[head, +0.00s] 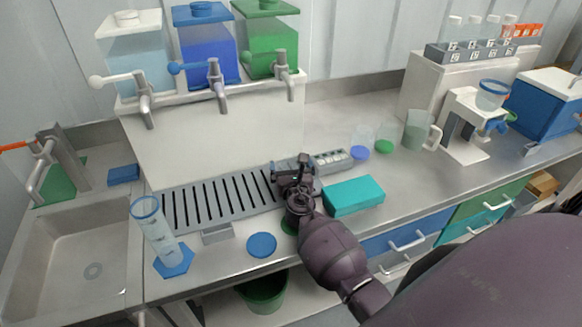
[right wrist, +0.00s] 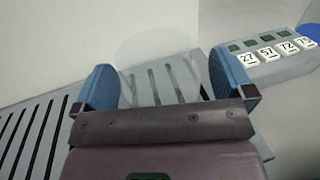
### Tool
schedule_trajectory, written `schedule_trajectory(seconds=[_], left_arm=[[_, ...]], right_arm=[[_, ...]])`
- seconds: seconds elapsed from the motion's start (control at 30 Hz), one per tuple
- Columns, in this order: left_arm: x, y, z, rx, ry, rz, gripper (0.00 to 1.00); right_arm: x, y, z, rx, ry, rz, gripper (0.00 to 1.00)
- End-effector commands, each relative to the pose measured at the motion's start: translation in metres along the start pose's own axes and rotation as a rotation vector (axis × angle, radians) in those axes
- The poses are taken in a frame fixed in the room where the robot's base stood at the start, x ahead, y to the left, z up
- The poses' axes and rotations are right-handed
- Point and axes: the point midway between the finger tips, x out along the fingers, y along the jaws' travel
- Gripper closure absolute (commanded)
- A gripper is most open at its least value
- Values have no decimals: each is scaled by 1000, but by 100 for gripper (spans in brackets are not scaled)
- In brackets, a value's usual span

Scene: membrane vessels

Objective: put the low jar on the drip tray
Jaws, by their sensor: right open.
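My right gripper (head: 293,172) is over the right end of the grey slotted drip tray (head: 222,198). In the right wrist view its two blue fingers (right wrist: 165,82) are spread wide. A faint clear glass vessel, seemingly the low jar (right wrist: 152,45), shows between and beyond the fingers, over the slots of the drip tray (right wrist: 28,132). It looks upright and apart from the fingers, but its outline is hard to make out. In the head view my gripper hides most of that spot. My left gripper is not in view.
A numbered rack (right wrist: 275,55) stands just right of the tray, with a teal box (head: 353,196) in front. Taps (head: 218,88) hang above the tray. A tall cylinder (head: 157,232) stands left; a blue disc (head: 262,245) lies in front. Clear jars and a jug (head: 416,130) stand right.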

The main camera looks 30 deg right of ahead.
Motion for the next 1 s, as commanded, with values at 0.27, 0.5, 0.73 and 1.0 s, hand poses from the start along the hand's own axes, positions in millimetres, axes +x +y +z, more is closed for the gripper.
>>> schedule_trajectory(seconds=[0.27,0.5,0.73,1.0], left_arm=[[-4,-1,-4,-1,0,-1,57],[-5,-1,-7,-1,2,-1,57],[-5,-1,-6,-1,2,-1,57],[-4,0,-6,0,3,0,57]], right_arm=[[-13,0,3,-1,2,0,0],[-58,0,3,1,2,0,0],[-97,0,2,1,2,0,0],[-119,0,3,0,0,0,0]])
